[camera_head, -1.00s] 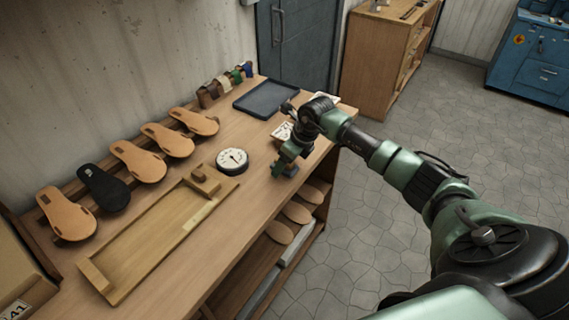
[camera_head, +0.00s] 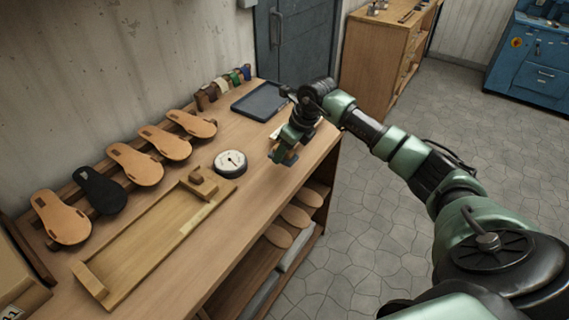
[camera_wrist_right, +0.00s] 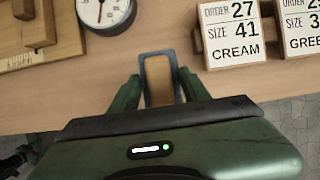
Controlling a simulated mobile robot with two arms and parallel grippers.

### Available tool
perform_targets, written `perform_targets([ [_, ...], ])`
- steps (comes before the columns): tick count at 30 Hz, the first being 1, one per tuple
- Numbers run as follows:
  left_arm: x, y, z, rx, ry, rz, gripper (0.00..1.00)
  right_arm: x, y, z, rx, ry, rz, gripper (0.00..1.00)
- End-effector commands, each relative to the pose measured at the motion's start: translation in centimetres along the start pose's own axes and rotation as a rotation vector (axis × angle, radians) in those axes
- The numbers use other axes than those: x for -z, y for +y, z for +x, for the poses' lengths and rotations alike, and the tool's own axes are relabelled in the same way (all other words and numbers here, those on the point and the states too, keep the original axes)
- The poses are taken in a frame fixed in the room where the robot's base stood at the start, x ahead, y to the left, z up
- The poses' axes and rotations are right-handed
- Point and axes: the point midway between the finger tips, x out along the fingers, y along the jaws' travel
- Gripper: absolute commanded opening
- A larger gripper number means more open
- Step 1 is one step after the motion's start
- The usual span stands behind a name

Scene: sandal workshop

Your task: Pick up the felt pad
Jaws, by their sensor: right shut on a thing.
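My right gripper (camera_head: 286,150) is over the right part of the workbench, with its fingers shut on a small tan and dark-blue block, which I take to be the felt pad (camera_head: 289,156). In the right wrist view the pad (camera_wrist_right: 159,80) shows as a tan rectangle with a blue edge, between the two green fingers of the gripper (camera_wrist_right: 156,92). The pad seems held above the bench top. The gripper partly hides it in the head view. My left gripper is not in view.
A round dial gauge (camera_head: 230,163) and a wooden jig (camera_head: 150,250) lie on the bench (camera_head: 225,235). Several sandal soles (camera_head: 135,164) lean along the back. A dark tray (camera_head: 260,101) lies behind the gripper. Order cards (camera_wrist_right: 232,35) stand right of the pad in the wrist view.

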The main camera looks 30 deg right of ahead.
Motion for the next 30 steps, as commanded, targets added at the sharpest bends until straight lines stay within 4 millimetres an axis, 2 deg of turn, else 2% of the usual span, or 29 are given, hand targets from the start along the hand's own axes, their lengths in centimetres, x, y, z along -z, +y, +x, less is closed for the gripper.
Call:
perform_targets([
  [3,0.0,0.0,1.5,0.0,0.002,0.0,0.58,-1.4,-0.1,-3.2,0.006,-0.008,-0.003,0.06],
  [9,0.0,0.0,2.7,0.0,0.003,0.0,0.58,-3.6,-0.1,-8.5,0.004,-0.008,-0.001,0.06],
  [15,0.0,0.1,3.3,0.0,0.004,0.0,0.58,-5.0,0.0,-12.0,0.001,-0.004,-0.001,0.06],
  [21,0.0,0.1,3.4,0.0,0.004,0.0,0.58,-5.6,0.0,-13.4,0.0,-0.002,-0.001,0.06],
  [29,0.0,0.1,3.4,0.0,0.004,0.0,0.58,-5.6,0.0,-13.6,-0.001,-0.001,-0.001,0.06],
  [30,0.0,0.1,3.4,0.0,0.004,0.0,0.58,-5.6,0.0,-13.6,-0.001,-0.001,-0.001,0.44],
])
